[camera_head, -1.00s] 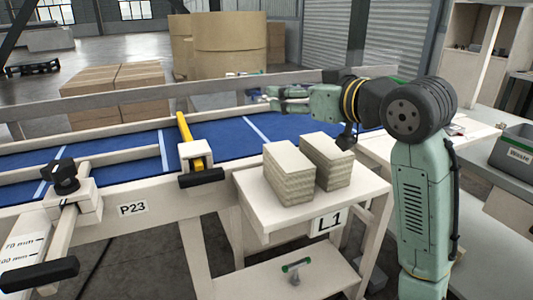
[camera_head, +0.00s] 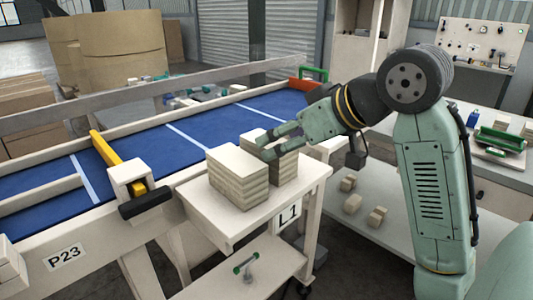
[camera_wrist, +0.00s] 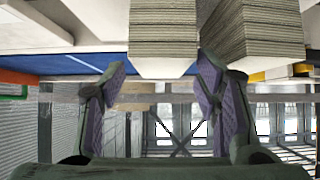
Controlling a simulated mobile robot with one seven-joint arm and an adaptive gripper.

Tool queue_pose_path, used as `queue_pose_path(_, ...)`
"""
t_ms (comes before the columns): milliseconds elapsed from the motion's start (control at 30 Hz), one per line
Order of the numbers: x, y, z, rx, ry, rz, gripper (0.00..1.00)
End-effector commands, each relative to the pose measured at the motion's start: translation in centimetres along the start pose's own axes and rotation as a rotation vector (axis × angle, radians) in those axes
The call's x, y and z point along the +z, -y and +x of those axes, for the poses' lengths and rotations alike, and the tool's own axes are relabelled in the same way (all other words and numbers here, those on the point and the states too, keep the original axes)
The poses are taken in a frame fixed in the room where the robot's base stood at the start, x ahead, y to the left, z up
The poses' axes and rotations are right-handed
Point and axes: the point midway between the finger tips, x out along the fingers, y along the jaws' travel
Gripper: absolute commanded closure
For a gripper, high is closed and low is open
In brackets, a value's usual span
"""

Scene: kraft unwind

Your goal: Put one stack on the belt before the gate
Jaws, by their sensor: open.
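Two pale stacks of flat sheets stand side by side on the small table marked L1 (camera_head: 203,212), the front-left stack (camera_head: 238,182) and the rear-right stack (camera_head: 284,170). My gripper (camera_head: 272,145) is open, its fingers overlapping the top of the rear-right stack in the head view. The wrist view is upside down. There the rear-right stack (camera_wrist: 164,35) shows between the fingers (camera_wrist: 160,90) and the front-left stack (camera_wrist: 255,35) to their right; contact cannot be told. The blue belt (camera_head: 225,120) runs behind the table. The yellow bar gate (camera_head: 117,160) crosses it at left.
A wooden rail (camera_head: 150,91) runs along the belt's far side. An orange and green part (camera_head: 308,78) stands at its far right end. Several small blocks (camera_head: 352,203) lie on a low shelf right of the table. The belt right of the yellow bar is clear near the table.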

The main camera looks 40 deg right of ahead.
Motion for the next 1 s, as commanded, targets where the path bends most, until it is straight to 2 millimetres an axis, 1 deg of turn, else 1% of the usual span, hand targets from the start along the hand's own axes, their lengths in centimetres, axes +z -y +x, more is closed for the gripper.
queue_pose_path(133,0.0,0.0,1.3,0.001,0.002,0.001,0.43)
queue_pose_path(300,0.2,0.1,4.0,-0.001,0.001,0.0,0.43)
queue_pose_path(400,0.2,0.1,5.0,0.001,0.0,0.0,0.43)
queue_pose_path(500,0.3,0.1,5.3,0.001,-0.002,-0.001,0.43)
queue_pose_path(667,0.3,0.1,5.4,0.001,-0.002,-0.001,0.43)
queue_pose_path(767,0.3,0.1,5.4,0.001,-0.001,-0.001,0.49)
queue_pose_path(1000,0.3,0.1,5.3,0.001,-0.001,0.0,0.65)
